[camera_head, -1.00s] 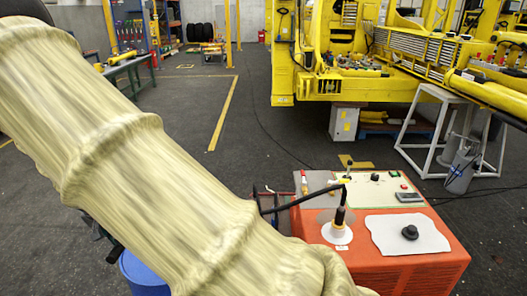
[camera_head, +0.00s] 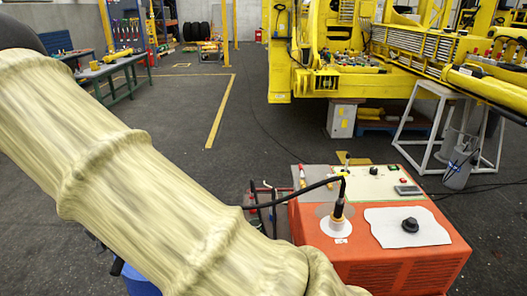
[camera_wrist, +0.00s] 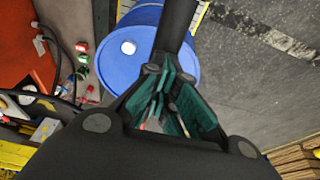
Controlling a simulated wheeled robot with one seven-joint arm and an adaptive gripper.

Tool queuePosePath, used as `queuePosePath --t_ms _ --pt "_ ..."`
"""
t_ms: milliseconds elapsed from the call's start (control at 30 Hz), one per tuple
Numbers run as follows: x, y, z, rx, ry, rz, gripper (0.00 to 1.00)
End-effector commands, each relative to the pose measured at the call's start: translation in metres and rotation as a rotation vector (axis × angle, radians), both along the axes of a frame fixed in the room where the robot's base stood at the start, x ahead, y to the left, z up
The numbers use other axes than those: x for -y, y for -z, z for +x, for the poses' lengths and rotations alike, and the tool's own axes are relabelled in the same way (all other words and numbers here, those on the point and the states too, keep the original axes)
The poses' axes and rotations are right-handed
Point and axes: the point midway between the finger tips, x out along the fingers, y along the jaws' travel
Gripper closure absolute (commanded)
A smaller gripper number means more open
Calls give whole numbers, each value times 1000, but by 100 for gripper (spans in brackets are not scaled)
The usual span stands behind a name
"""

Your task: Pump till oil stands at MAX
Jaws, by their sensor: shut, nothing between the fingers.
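The orange-red unit (camera_head: 385,270) stands on the floor at the lower right in the head view. On its top a black-and-yellow upright fitting (camera_head: 338,208) stands on a white disc, with a dark hose or bar (camera_head: 290,200) running left from it. I cannot tell which part is the pump. No oil level or MAX mark can be read. My gripper (camera_wrist: 165,108), with teal finger pads, is shut and empty in the wrist view, over or near a blue drum (camera_wrist: 132,62) with a white cap. The gripper is hidden behind my arm in the head view.
A black knob (camera_head: 410,225) sits on a white sheet on the unit. Red and green fittings (camera_wrist: 83,52) lie left of the drum. A yellow machine (camera_head: 340,82) and a white stand (camera_head: 437,130) are farther back.

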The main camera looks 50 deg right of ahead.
Motion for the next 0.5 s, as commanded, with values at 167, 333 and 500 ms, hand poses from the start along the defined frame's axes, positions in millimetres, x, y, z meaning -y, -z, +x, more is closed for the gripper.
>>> queuePosePath --t_ms 167,333,500 --pt "0 -24 0 1 0 0 100" --pt "0 -50 0 0 0 0 100" --pt "0 -76 0 0 0 0 100"
